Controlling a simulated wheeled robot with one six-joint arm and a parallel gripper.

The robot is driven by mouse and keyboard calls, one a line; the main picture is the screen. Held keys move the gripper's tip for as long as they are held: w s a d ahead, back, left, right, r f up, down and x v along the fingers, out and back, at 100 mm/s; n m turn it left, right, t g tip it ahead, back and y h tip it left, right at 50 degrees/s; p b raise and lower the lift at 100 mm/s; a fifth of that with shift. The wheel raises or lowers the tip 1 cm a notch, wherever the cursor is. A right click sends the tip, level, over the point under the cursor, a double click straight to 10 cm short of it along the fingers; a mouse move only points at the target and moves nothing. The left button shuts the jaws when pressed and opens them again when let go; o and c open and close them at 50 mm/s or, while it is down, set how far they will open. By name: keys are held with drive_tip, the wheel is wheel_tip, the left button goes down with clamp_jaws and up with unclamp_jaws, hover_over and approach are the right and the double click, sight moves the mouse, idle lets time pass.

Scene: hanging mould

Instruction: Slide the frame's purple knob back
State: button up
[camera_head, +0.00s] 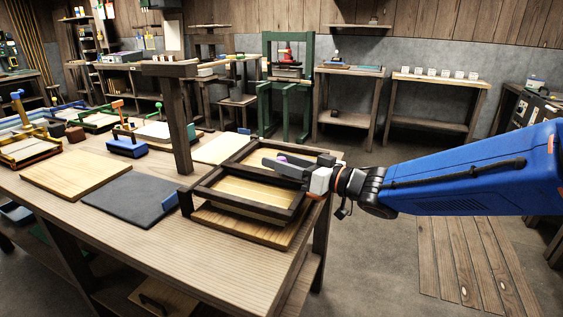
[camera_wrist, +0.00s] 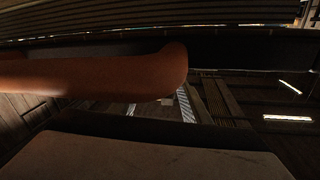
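The purple knob (camera_head: 282,158) shows as a small patch at the far right part of the dark wooden frame (camera_head: 203,203), in the head view. The frame lies on the near right of the bench, over a pale wooden board (camera_head: 240,226). My gripper (camera_head: 280,162) reaches in from the right, with its grey fingers at the knob and partly hiding it. Whether they touch or grip the knob is unclear. The wrist view is dark, with an orange-brown rounded bar and a broad grey-brown surface close to the lens. I cannot make out the knob there.
A dark wooden post (camera_head: 179,125) with a crossbar stands on the bench just left of the frame. A dark grey mat (camera_head: 128,200) and a light board (camera_head: 75,178) lie further left. The bench (camera_head: 150,245) is bare along its front edge.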

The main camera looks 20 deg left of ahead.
clamp_jaws()
drive_tip(key=w, duration=0.6)
drive_tip(key=w+d, duration=0.1)
drive_tip(key=w, duration=1)
drive_tip(key=shift+w+d, duration=0.25)
drive_tip(key=shift+w, duration=0.15)
drive_tip(key=shift+o, duration=0.4)
unclamp_jaws()
drive_tip(key=shift+w, duration=0.15)
drive_tip(key=shift+d, duration=0.1)
drive_tip(key=v, duration=1.7)
drive_tip(key=shift+d+r, duration=0.1)
drive_tip(key=shift+d, duration=0.05)
